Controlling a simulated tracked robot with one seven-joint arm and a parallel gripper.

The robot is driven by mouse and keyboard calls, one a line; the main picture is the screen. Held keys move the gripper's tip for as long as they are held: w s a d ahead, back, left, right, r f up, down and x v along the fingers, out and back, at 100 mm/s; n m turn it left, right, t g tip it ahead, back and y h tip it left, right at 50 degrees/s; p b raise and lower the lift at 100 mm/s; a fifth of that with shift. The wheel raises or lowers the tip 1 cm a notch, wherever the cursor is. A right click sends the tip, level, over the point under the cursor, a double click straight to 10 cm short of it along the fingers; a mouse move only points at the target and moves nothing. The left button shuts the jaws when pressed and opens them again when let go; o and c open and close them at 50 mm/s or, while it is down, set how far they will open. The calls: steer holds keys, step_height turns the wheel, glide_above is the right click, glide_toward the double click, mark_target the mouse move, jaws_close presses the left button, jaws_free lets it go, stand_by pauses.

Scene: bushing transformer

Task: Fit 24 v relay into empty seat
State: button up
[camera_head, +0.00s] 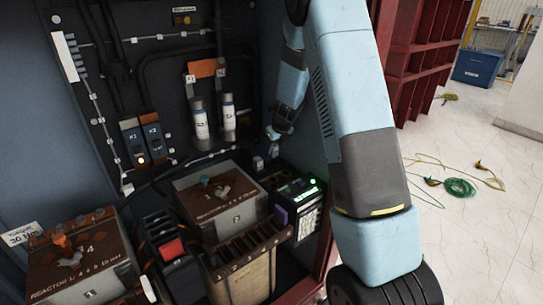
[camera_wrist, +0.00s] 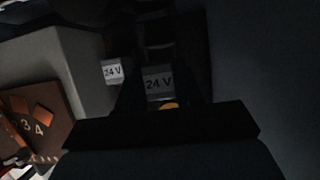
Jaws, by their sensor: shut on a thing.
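My gripper (camera_wrist: 160,100) is dark and shut on a 24 V relay (camera_wrist: 157,80), whose pale label faces the wrist camera; an orange-yellow spot shows just below the label. A second block labelled 24 V (camera_wrist: 112,72) is close by on the left in the wrist view, outside the jaws. In the head view my gripper (camera_head: 273,134) is low inside the cabinet, behind the reactor box and left of my arm. A small pale-topped block (camera_head: 258,163) is just below it. I cannot make out the empty seat; the area under the jaws is dark.
A brown-topped reactor box (camera_head: 220,197) stands in front of my gripper. A module with a green light (camera_head: 300,195) is to its right. Two white cylinders (camera_head: 200,120) and cables are on the back panel. The red cabinet edge (camera_head: 325,220) is close to my arm.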

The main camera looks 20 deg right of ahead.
mark_target(271, 155)
steer(key=shift+w+a+f, duration=0.2)
steer(key=shift+w+f, duration=0.55)
steer(key=shift+f, duration=0.2)
step_height(271, 155, down, 2)
steer(key=shift+f, duration=0.15)
steer(key=shift+c, duration=0.4)
steer(key=shift+s+f, duration=0.1)
steer(key=shift+f, duration=0.3)
jaws_close()
steer(key=o, duration=0.9)
jaws_free()
steer(key=shift+o, duration=1.1)
steer(key=shift+r, duration=0.1)
